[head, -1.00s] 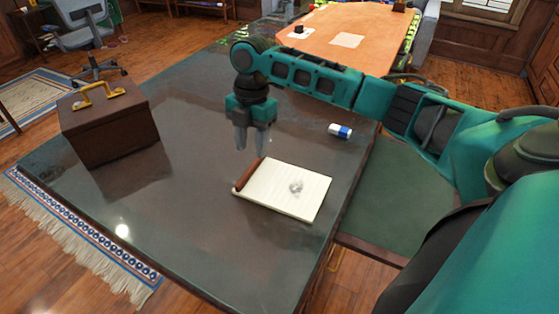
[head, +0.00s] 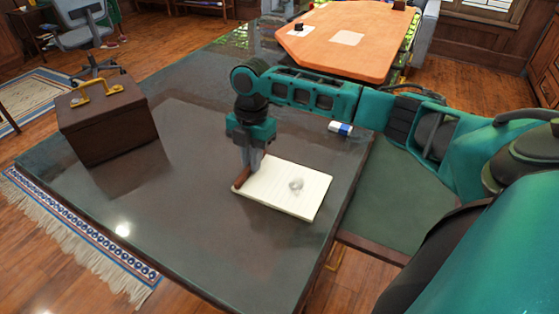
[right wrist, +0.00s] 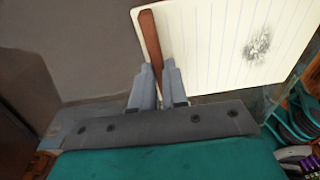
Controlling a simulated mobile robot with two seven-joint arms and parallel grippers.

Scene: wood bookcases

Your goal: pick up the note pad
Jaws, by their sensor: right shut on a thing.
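The note pad (head: 275,192) lies on the dark table, with lined cream pages, a grey scribble and a reddish-brown binding strip along its left edge. My right gripper (head: 252,168) points down at that edge, its fingers shut on the binding. In the right wrist view the fingers (right wrist: 158,70) are on either side of the brown strip, with the lined page of the note pad (right wrist: 210,45) to the right. The pad appears to rest flat on the table. My left gripper is not in view.
A brown box (head: 108,125) with a yellow handle stands at the table's left. A white and blue eraser-like block (head: 340,128) lies behind the pad, near the right edge. The dark table (head: 190,220) is clear in front. An orange table (head: 350,45) stands beyond.

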